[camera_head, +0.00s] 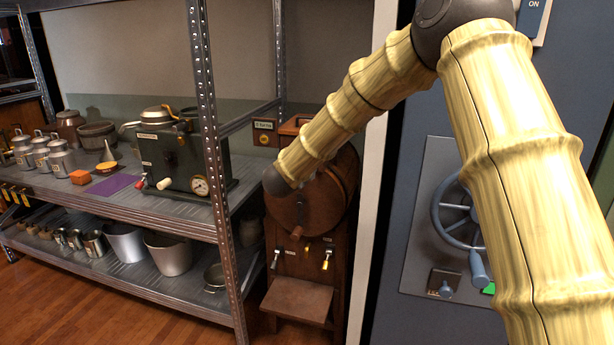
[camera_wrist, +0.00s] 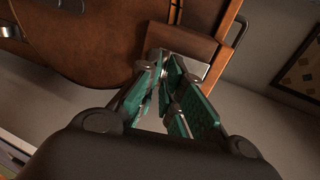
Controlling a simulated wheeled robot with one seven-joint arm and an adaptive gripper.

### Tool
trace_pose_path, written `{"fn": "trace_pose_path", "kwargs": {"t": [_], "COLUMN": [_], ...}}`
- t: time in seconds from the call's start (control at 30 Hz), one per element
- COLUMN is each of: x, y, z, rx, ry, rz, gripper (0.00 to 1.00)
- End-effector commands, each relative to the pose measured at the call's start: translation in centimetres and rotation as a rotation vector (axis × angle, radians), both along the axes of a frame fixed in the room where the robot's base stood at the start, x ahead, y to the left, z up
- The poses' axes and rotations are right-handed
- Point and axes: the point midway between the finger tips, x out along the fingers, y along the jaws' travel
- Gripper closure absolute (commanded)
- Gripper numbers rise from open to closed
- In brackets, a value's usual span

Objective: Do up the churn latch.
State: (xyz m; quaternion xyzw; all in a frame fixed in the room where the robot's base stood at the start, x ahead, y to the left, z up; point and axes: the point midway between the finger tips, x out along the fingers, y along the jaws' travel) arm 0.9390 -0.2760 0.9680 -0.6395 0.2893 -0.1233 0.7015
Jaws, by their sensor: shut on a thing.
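The churn (camera_head: 312,212) is a brown wooden barrel on a stand, right of the shelves in the head view. My arm crosses in front of its upper part, and my gripper is hidden there. In the wrist view my gripper (camera_wrist: 163,72) has its teal-padded fingers close together at the edge of the churn's brown body (camera_wrist: 95,42). The fingertips are at a small metal latch piece (camera_wrist: 195,68) beside a wooden block (camera_wrist: 185,43). The gripper is shut on the latch, whose held part is mostly covered by the fingers.
Metal shelves (camera_head: 215,230) with pots and a dark gauge machine (camera_head: 180,160) stand left of the churn. A blue panel with a handwheel (camera_head: 455,215) is at the right. Wooden floor (camera_head: 130,305) is clear in front of the shelves.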

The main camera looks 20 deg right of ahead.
Motion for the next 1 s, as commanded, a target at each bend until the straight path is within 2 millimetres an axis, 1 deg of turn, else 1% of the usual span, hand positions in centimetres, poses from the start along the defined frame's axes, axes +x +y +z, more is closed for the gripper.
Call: {"fn": "trace_pose_path", "kwargs": {"t": [0.03, 0.3, 0.83, 0.87, 0.9, 0.97, 1.0], "x": [-0.01, 0.17, 0.24, 0.25, 0.25, 0.25, 0.25], "y": [0.05, -0.09, -0.14, -0.15, -0.15, -0.16, -0.16], "z": [-0.71, -0.66, -0.53, -0.53, -0.52, -0.51, -0.49], "rx": [-0.005, -0.032, -0.038, -0.038, -0.038, -0.038, -0.039], "ry": [-0.008, -0.047, -0.056, -0.056, -0.056, -0.056, -0.057], "rz": [0.001, 0.0, 0.001, 0.001, 0.001, 0.001, 0.0], "gripper": [1.0, 1.0, 1.0, 0.88, 0.81, 0.71, 0.71]}}
